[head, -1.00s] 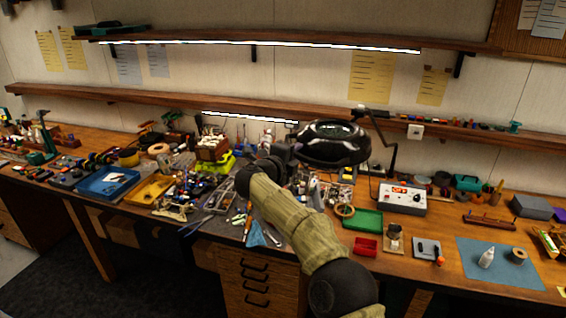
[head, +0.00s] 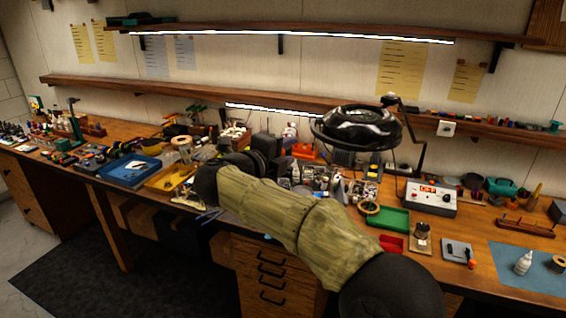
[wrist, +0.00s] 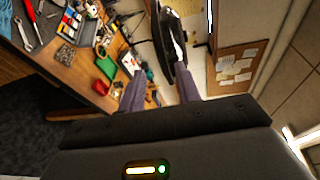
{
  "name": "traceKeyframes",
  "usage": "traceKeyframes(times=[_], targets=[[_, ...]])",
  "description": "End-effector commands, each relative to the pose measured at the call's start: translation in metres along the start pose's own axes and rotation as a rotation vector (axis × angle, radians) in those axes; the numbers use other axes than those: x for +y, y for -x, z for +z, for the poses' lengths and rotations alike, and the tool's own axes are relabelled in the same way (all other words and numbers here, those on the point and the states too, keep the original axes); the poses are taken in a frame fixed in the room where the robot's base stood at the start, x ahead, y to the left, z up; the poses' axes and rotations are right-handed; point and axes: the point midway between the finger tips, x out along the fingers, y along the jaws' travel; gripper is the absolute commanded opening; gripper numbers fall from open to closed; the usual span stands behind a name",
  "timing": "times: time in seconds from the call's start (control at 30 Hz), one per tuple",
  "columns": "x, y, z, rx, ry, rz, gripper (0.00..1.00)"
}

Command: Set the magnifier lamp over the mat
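The magnifier lamp has a round black head (head: 358,128) on a thin jointed arm (head: 420,143), in the air over the back of the bench. Its ring (wrist: 168,45) shows edge-on in the wrist view, beyond and between the fingertips. My gripper (wrist: 160,88) is open, with its two fingers apart and nothing visibly held. In the head view my gripper is left of the lamp head, its fingers hard to make out. A flat blue mat (head: 507,275) lies at the right of the bench, with a white bottle (head: 523,262) on it. My arm hides the bench middle.
A white control box (head: 430,197), a green tray (head: 390,219) and a red tray (head: 392,243) stand below the lamp. A blue tray (head: 130,171) and a yellow tray (head: 166,181) are at left. A long shelf (head: 300,107) runs behind the lamp.

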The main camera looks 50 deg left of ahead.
Motion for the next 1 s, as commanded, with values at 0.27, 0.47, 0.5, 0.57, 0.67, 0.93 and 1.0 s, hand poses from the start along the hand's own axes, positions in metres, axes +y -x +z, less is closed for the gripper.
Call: traceKeyframes(times=[0.27,0.47,0.5,0.57,0.67,0.93,1.0], targets=[[0.000,0.015,0.000,0.000,0.000,0.000,0.33],[-0.001,0.014,0.000,0.000,0.001,0.000,0.23],[-0.001,0.013,-0.001,-0.001,0.004,-0.004,0.16],[-0.005,0.008,-0.004,-0.007,0.016,-0.019,0.04],[-0.016,-0.008,-0.014,-0.037,0.067,-0.072,0.00],[-0.036,-0.086,-0.094,-0.196,0.482,-0.241,0.00],[-0.027,-0.103,-0.127,-0.238,0.626,-0.235,0.00]])
